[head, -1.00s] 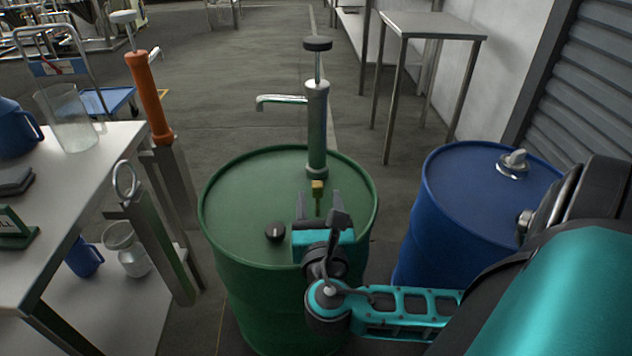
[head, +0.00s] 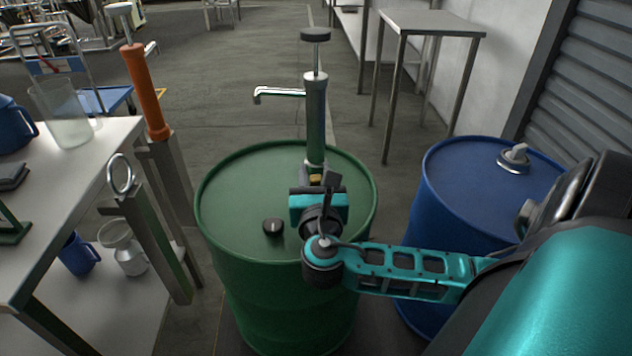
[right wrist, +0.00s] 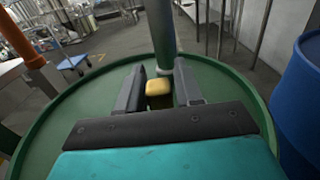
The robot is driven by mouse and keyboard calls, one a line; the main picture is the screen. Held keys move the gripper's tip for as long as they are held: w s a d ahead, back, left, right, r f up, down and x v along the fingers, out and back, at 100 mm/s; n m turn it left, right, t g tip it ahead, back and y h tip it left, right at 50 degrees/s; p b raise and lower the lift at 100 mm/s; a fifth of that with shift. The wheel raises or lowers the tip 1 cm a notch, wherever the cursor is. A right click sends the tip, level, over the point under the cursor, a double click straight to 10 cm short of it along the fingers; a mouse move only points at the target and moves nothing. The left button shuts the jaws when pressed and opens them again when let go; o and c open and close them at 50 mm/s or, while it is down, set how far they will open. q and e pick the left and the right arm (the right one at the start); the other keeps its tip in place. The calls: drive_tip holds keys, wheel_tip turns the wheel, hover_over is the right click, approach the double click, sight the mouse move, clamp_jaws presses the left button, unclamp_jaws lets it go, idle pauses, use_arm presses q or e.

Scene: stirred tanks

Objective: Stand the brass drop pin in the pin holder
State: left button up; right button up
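The brass drop pin shows its yellow block-like head (head: 316,177) at the foot of the steel hand pump on the green drum. The pin's stem is hidden now. I cannot make out a pin holder for certain. My left gripper is not in view.
The steel pump (head: 315,120) stands upright close beyond my right fingers. A black cap (head: 273,227) sits on the green drum (head: 235,195). A blue drum (head: 465,175) is at right. At left are a white table (head: 75,185), a post with a ring (head: 150,225) and an orange pump (head: 147,90).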

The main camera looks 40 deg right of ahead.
clamp_jaws()
